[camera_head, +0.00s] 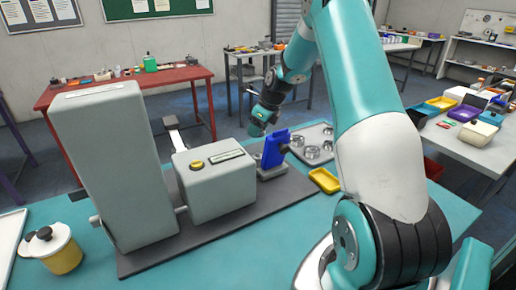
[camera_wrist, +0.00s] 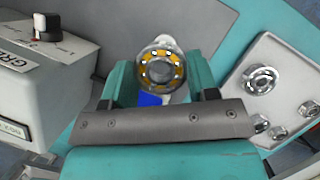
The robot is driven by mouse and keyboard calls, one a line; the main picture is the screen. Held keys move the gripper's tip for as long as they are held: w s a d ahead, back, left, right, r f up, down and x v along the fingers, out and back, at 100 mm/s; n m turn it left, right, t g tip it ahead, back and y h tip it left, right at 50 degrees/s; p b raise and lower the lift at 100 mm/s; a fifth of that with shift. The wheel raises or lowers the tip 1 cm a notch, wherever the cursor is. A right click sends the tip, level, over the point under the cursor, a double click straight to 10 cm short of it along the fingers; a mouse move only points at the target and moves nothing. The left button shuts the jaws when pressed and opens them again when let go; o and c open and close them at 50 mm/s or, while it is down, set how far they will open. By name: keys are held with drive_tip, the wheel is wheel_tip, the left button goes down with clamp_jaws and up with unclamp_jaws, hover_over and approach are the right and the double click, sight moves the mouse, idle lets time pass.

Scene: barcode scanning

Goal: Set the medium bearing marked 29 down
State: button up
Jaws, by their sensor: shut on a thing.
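My gripper (camera_wrist: 160,78) is shut on a round bearing (camera_wrist: 160,53) with a silver ring and orange parts, seen face-on between the two teal fingers in the wrist view. No number can be read on it. In the head view my gripper (camera_head: 263,117) hangs just above and left of the blue scanner (camera_head: 273,148); the bearing cannot be made out there. Part of the blue scanner (camera_wrist: 150,99) shows behind the bearing in the wrist view. A light grey tray (camera_head: 298,146) with several silver bearings lies right of the scanner; the tray also shows in the wrist view (camera_wrist: 285,65).
A grey machine (camera_head: 222,181) with a yellow-topped knob stands left of the scanner on a dark mat (camera_head: 160,254). A small yellow tray (camera_head: 324,180) lies in front of the bearing tray. A white and yellow pot (camera_head: 52,247) stands at the left front. Bare teal tabletop shows at the front.

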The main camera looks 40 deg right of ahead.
sight(258, 154)
wheel_tip(258, 154, down, 8)
drive_tip(key=shift+f+p, duration=0.25)
drive_tip(key=shift+p, duration=0.7)
drive_tip(key=shift+f, duration=0.2)
drive_tip(key=o, duration=1.1)
drive_tip(key=shift+c, duration=0.2)
drive_tip(key=shift+f+b, duration=0.1)
drive_tip(key=shift+b, duration=0.3)
